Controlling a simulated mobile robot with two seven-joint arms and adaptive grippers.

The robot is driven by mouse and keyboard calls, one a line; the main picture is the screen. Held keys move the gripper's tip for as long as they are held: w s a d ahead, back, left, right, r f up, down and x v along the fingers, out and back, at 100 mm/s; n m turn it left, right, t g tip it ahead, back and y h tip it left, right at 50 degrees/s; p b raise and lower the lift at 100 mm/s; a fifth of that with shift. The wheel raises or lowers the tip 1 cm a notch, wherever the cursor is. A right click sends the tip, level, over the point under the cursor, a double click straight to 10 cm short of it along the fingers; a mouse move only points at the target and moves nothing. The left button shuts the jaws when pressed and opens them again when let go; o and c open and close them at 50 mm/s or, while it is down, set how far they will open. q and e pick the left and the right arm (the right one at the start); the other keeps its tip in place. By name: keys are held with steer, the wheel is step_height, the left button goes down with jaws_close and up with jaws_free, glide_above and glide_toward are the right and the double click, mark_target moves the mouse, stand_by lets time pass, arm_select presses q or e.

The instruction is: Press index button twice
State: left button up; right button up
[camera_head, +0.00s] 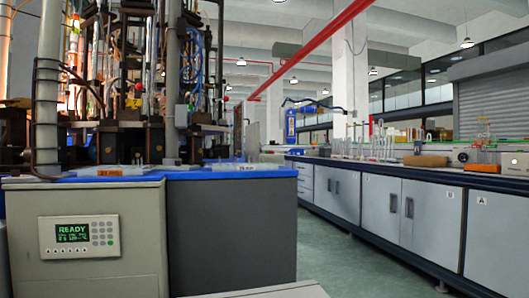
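A light grey control panel (84,259) is set in the front of the grey machine cabinet (140,250) at lower left. Its dark display (72,233) shows READY in green, with smaller lines below that I cannot read surely. A keypad (103,231) of small keys is right of the display. A row of small buttons (67,251) runs under the display. The labels are too small to read, so I cannot tell which one is the index button. Neither of my grippers is in view, and nothing covers the panel.
Glass and metal machinery (140,80) stands on the blue cabinet top (190,174). A darker grey cabinet (232,235) adjoins on the right. A long lab bench (385,205) with glassware lines the right side. Green floor (340,265) lies open between them.

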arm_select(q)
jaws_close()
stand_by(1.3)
